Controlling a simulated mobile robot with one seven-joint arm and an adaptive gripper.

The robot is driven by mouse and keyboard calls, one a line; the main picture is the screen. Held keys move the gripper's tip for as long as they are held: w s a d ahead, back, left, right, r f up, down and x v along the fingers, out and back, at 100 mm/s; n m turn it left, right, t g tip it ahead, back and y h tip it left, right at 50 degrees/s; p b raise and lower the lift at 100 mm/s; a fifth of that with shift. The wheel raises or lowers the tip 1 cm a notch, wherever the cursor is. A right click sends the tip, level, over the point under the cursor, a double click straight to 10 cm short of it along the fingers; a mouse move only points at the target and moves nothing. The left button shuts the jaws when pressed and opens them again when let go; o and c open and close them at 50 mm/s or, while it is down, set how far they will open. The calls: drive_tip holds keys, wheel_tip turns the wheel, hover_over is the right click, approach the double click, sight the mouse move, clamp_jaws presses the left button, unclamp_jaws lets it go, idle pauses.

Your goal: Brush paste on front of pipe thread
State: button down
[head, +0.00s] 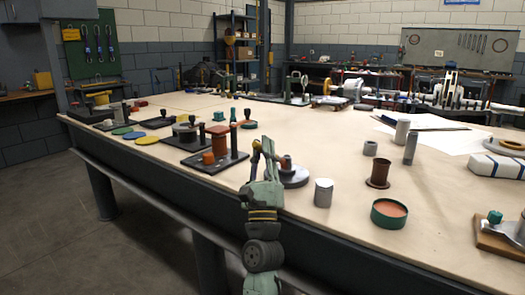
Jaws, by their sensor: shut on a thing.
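My gripper (268,158) is above the front edge of the bench, shut on a thin tan-yellow thing (256,147) that looks like the brush. Its bristle end is too small to make out. Just right of my gripper, a short reddish-brown upright piece (287,161), perhaps the threaded pipe, stands on a round grey base (294,178). My gripper partly covers this base, and I cannot tell whether the brush touches the piece. A round green tin (376,219) with orange paste (389,208) stands open to the right. No thread detail shows.
Left is a black plate (199,165) with an orange block and upright posts. A wooden board (497,238) lies at the right edge. The bench middle is clear.

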drive_tip(key=shift+f+b, duration=0.45)
drive_tip(key=shift+f, duration=0.25)
drive_tip(key=shift+r+p, duration=0.95)
drive_tip(key=shift+f+b, duration=0.95)
drive_tip(key=shift+r+p, duration=0.5)
drive_tip(key=shift+r, duration=0.05)
drive_tip(key=shift+s, duration=0.1)
drive_tip(key=s+a+p, duration=0.3)
drive_tip(key=s+p, duration=0.1)
drive_tip(key=shift+s+a, duration=0.3)
drive_tip(key=shift+s, duration=0.1)
